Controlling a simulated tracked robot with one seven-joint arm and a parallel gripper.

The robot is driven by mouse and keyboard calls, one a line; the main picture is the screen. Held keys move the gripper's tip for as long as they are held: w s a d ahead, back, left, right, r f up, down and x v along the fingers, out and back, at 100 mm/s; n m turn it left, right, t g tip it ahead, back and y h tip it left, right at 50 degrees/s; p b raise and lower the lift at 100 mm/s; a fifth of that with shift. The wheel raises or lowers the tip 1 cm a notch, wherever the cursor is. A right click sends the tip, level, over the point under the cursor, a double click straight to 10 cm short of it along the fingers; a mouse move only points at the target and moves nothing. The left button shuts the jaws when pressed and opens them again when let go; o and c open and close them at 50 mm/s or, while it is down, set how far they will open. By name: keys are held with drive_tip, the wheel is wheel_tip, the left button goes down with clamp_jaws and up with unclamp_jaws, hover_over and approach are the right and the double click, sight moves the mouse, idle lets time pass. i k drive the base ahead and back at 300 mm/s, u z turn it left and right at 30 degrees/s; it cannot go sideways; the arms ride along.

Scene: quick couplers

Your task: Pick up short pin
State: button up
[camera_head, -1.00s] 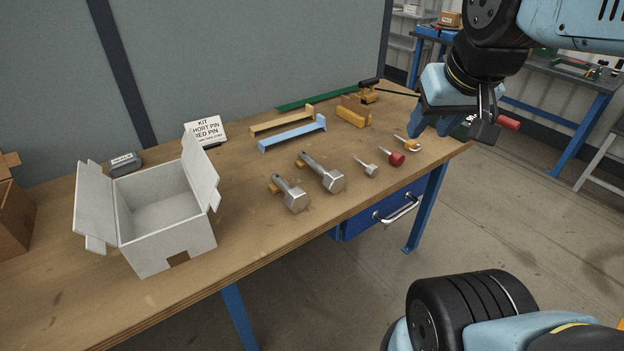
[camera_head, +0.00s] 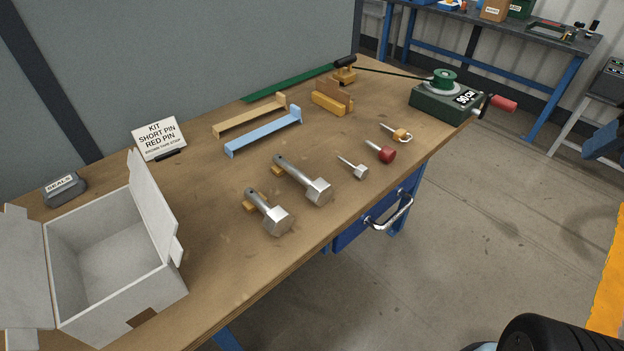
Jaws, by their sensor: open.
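Several pins lie on the wooden workbench (camera_head: 215,195). Two large steel hex-headed pins lie side by side: a shorter one (camera_head: 272,216) in front and a longer one (camera_head: 308,184) behind it. A much smaller steel pin (camera_head: 355,168) lies to their right, then a red-headed pin (camera_head: 382,152). The frame does not label which steel pin is the short pin.
An open white box (camera_head: 120,300) stands at lower left, behind it a kit sign (camera_head: 158,138) and grey seals case (camera_head: 64,189). Blue (camera_head: 262,132) and tan (camera_head: 250,116) brackets lie behind the pins. A green reel device (camera_head: 445,103) stands at far right.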

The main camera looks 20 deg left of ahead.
sight(278, 220)
drive_tip(key=z, duration=0.75)
drive_tip(key=k, duration=2.65)
drive_tip(key=u, duration=1.15)
drive_tip(key=i, duration=1.05)
drive_tip(key=z, duration=0.1)
